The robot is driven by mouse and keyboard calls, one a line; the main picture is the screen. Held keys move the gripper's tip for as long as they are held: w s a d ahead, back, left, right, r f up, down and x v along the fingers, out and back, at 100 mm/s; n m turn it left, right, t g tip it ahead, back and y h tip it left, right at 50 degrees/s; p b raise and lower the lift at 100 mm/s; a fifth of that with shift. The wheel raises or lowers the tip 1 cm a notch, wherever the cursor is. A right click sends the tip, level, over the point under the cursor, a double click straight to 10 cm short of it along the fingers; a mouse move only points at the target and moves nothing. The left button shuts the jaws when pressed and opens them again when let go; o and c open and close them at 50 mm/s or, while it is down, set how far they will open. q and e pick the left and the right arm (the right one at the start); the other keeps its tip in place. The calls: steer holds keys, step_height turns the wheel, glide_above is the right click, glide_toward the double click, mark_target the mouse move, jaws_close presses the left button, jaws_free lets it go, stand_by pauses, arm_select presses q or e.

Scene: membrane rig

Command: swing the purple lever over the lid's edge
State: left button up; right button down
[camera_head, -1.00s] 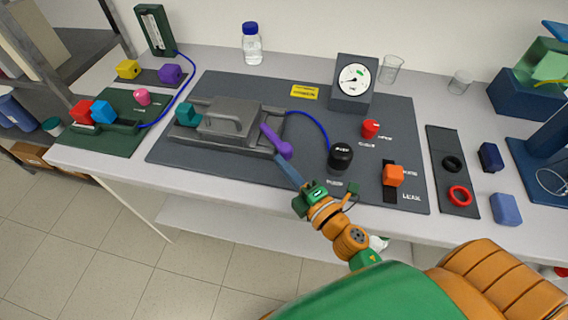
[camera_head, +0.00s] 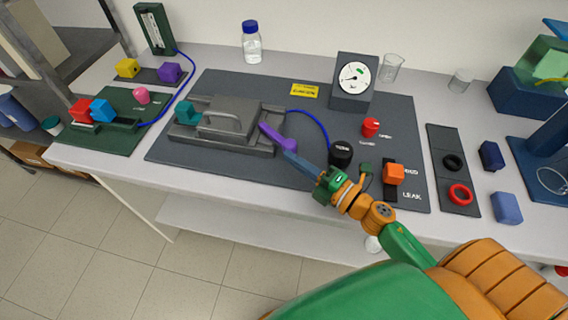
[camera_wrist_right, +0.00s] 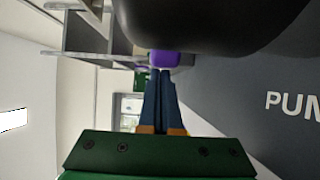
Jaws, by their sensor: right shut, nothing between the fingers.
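The purple lever (camera_head: 277,138) is at the right end of the grey lid (camera_head: 225,120). Its inner end is by the lid's right edge and its free end points right and toward me, away from the lid. My right gripper (camera_head: 288,157) is shut and empty, its blue-grey fingertips at the lever's free end. In the right wrist view the fingers (camera_wrist_right: 158,98) reach up to the purple lever (camera_wrist_right: 165,58); they look touching, but I cannot be sure. A large black shape hides much of the top there. My left gripper is not in view.
The black pump knob (camera_head: 341,154) stands close right of my fingers, with the orange block (camera_head: 393,173) beyond. A blue tube (camera_head: 312,118) arches behind the lever to the knob. The gauge box (camera_head: 353,82) stands behind. The dark board's front is clear.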

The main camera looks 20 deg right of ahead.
steer(key=shift+w+d+y, duration=0.2)
steer(key=shift+d+y, duration=0.1)
steer(key=shift+d, duration=0.35)
steer(key=shift+w+d+b, duration=0.15)
steer(key=shift+w+d, duration=0.05)
steer(key=shift+d, duration=0.3)
steer(key=shift+w+d+b, duration=0.15)
steer(key=shift+w+d, duration=0.05)
steer(key=shift+d, duration=0.25)
